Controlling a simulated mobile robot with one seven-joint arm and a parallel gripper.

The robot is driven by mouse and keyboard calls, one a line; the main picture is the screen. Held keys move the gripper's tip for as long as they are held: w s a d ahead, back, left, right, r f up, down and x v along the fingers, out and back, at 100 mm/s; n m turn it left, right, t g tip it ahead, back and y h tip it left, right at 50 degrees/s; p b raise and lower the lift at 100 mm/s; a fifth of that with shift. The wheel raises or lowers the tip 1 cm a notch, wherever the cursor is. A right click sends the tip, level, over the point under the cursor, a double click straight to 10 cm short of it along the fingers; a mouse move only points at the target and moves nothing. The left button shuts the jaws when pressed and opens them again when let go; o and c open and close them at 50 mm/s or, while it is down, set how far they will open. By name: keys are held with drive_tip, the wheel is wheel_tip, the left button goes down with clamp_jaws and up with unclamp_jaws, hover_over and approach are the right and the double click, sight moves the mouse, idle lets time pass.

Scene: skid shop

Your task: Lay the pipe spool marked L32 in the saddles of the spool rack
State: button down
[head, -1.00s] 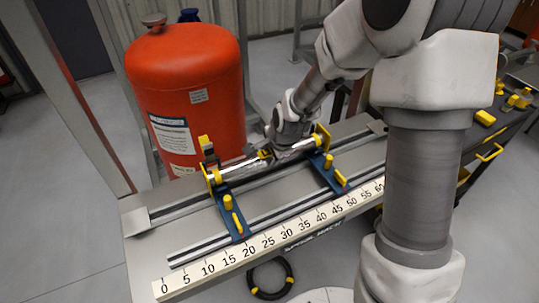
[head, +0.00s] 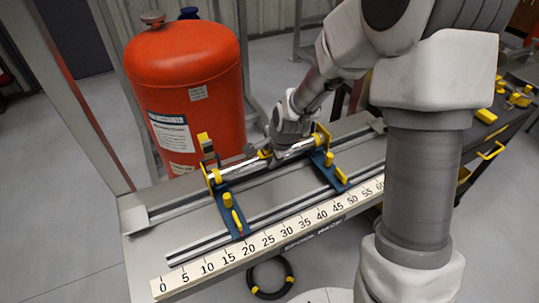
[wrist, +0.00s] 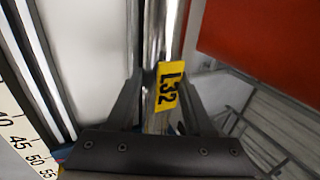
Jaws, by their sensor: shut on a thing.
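The pipe spool (head: 235,170) is a shiny metal pipe with a yellow tag marked L32 (wrist: 167,88), readable in the wrist view. My gripper (head: 268,155) is shut on the spool near its tag; in the wrist view the dark fingers (wrist: 160,105) stand on both sides of it. The spool lies along the back of the spool rack (head: 185,210), spanning the two blue saddle brackets (head: 229,207) and (head: 328,172) with yellow parts. Whether it rests fully in both saddles cannot be told.
A large red tank (head: 190,85) stands close behind the rack. A numbered scale (head: 260,240) runs along the rack's front edge. A black hose ring (head: 270,277) lies on the floor in front. A dark bench with yellow pieces (head: 486,116) is at right.

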drive_tip(key=shift+w+r, duration=0.1)
drive_tip(key=shift+c, duration=1)
unclamp_jaws()
drive_tip(key=shift+c, duration=0.8)
drive_tip(key=shift+r+p, duration=2.8)
drive_tip(key=shift+r, duration=1.15)
